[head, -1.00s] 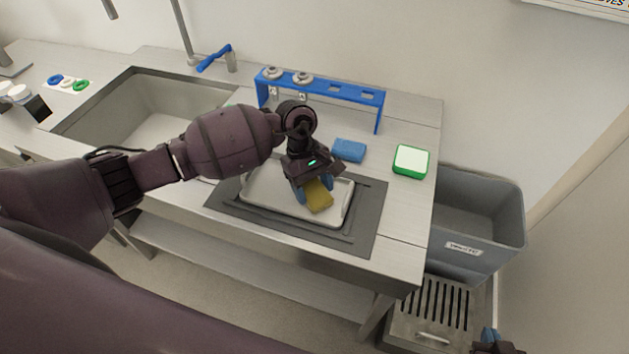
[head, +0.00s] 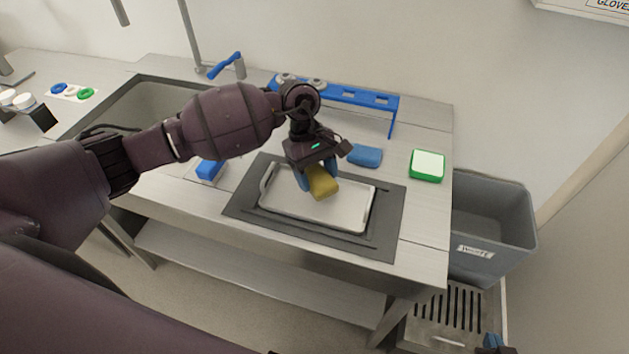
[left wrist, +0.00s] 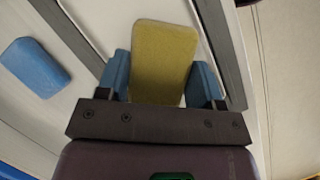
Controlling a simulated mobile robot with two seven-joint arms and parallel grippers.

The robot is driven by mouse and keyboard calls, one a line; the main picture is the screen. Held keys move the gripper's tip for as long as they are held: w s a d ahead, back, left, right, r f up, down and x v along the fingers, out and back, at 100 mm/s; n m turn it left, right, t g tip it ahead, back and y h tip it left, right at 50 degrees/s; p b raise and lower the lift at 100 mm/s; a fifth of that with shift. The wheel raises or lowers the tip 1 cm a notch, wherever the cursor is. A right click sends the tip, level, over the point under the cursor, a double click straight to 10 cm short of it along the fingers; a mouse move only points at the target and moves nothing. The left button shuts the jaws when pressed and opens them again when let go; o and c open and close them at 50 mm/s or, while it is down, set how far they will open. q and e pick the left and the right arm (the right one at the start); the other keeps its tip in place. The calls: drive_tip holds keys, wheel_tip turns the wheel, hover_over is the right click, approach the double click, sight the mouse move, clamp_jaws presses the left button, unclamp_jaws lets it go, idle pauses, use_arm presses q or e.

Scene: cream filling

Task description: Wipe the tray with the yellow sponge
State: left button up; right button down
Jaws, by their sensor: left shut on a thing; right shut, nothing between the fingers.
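The yellow sponge (head: 323,183) is held between the blue fingertips of my left gripper (head: 318,178). In the left wrist view the sponge (left wrist: 163,62) sits between both fingers of my left gripper (left wrist: 164,80). The light grey tray (head: 345,205) lies on a dark grey mat (head: 245,205) on the counter. The sponge is over the tray; whether it touches the surface I cannot tell. My right gripper (head: 492,345) shows only in part at the bottom right edge of the head view, away from the tray.
A blue sponge (head: 365,155) and a green-edged white box (head: 427,166) stand behind and right of the mat. A blue rack (head: 350,94) is at the back, the sink (head: 130,107) to the left. A grey bin (head: 490,225) stands right of the counter.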

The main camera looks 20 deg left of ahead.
use_arm(q)
wheel_tip(320, 180, up, 2)
drive_tip(key=shift+r, duration=0.25)
drive_tip(key=shift+r+p, duration=0.3)
use_arm(e)
drive_tip(key=shift+s+a+r, duration=0.3)
drive_tip(key=shift+s+a, duration=0.1)
drive_tip(key=shift+s, duration=0.3)
